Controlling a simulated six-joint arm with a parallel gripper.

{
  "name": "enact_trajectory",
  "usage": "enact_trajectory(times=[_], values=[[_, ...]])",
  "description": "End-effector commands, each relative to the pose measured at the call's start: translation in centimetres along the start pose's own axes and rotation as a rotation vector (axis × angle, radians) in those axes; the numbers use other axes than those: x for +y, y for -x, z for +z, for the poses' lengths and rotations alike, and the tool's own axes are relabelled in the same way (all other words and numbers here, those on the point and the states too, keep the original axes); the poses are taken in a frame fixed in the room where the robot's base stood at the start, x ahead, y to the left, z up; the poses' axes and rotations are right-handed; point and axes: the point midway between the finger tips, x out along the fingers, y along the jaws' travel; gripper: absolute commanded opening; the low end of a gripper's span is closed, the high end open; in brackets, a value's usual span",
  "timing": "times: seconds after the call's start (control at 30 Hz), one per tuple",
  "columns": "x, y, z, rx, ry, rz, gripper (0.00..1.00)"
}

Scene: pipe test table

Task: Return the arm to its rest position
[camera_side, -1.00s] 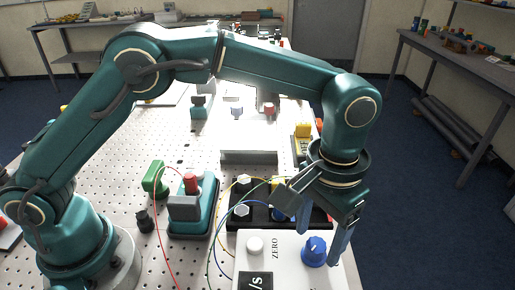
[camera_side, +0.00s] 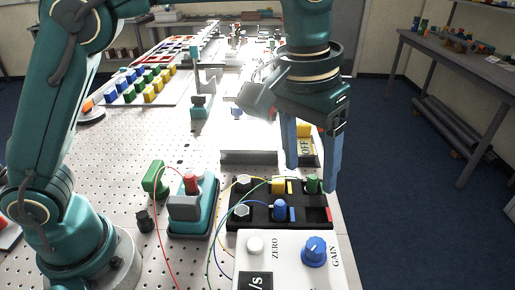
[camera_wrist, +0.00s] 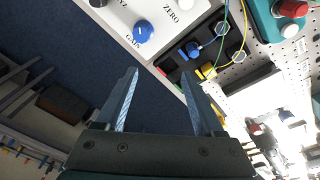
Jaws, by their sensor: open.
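My gripper (camera_side: 311,160) hangs fingers-down in the side view, above and behind the black socket block, near its right end. Its two blue fingers are apart with nothing between them. In the wrist view my gripper (camera_wrist: 162,98) also shows spread fingers, with only floor and the table edge beyond. The rest position itself is not marked in either view.
Below stands a white box (camera_side: 285,268) with a blue GAIN knob (camera_side: 314,250). The black block (camera_side: 262,222) holds blue, yellow and green plugs. A teal device with a red knob (camera_side: 191,183) stands left. Thin wires cross between them. A yellow OFF switch (camera_side: 304,146) is close behind the fingers.

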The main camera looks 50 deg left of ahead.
Motion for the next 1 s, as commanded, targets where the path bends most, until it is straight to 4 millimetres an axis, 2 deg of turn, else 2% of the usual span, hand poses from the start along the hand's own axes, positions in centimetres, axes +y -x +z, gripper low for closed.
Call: enact_trajectory(times=[0.03, 0.2, 0.43, 0.57, 0.7, 0.83, 1.0], values=[[-1.5, 1.7, 0.1, 0.035, 0.033, 0.009, 0.70], [-5.7, 5.1, 1.6, 0.124, 0.098, 0.021, 0.70], [-10.3, 7.0, 5.5, 0.241, 0.148, 0.014, 0.70], [-12.3, 6.7, 8.2, 0.302, 0.160, -0.003, 0.70], [-14.0, 5.0, 11.2, 0.354, 0.155, -0.030, 0.70], [-14.7, 3.0, 13.2, 0.375, 0.125, -0.051, 0.70], [-14.8, 0.8, 14.5, 0.353, 0.065, -0.063, 0.70]])
